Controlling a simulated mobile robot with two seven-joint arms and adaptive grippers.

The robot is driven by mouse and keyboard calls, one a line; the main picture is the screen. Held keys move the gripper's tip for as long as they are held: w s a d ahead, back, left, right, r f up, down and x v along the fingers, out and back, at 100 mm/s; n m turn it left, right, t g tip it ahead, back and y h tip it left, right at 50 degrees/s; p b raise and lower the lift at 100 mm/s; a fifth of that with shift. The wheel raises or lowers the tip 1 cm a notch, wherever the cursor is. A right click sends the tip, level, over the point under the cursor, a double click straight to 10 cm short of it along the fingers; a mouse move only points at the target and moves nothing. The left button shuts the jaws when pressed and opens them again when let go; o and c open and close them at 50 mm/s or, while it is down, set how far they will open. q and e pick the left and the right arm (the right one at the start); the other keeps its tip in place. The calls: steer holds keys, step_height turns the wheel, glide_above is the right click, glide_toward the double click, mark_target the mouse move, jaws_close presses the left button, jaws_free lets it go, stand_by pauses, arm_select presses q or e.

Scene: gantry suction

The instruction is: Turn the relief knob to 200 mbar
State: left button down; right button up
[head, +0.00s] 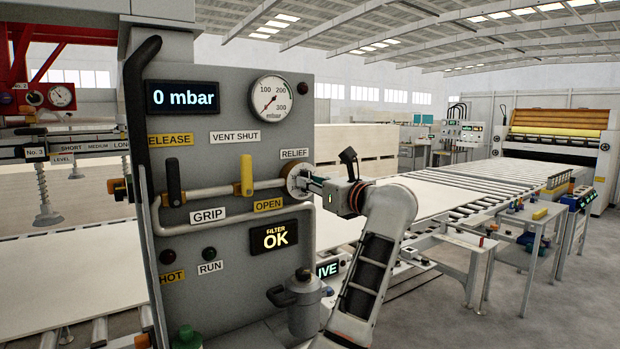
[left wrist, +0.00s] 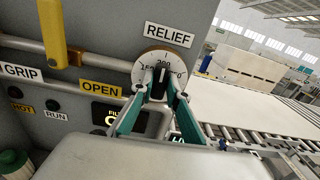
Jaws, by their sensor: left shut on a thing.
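The relief knob (head: 297,180) is on the right side of the grey panel, under the RELIEF label (head: 294,153). In the left wrist view its round pale dial (left wrist: 160,62) has a mark at the top with "200" beneath it; other lettering is too small to read. My left gripper (head: 309,184) is shut on the knob's dark grip (left wrist: 162,80), its teal-sided fingers on either side. The display (head: 183,97) reads 0 mbar. The round gauge's (head: 272,99) red needle points to the lower left. My right gripper is not in view.
A yellow lever (head: 246,175) and a black lever (head: 173,182) sit left of the knob, along a pale pipe. A grey canister (head: 303,305) stands below. The filter display (head: 275,237) reads OK. A roller conveyor (head: 490,185) runs behind to the right.

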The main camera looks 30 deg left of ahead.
arm_select(q)
steer(key=shift+m, duration=0.3)
steer(key=c, duration=2)
jaws_free()
steer(key=shift+o, duration=0.2)
step_height(320, 180, up, 10)
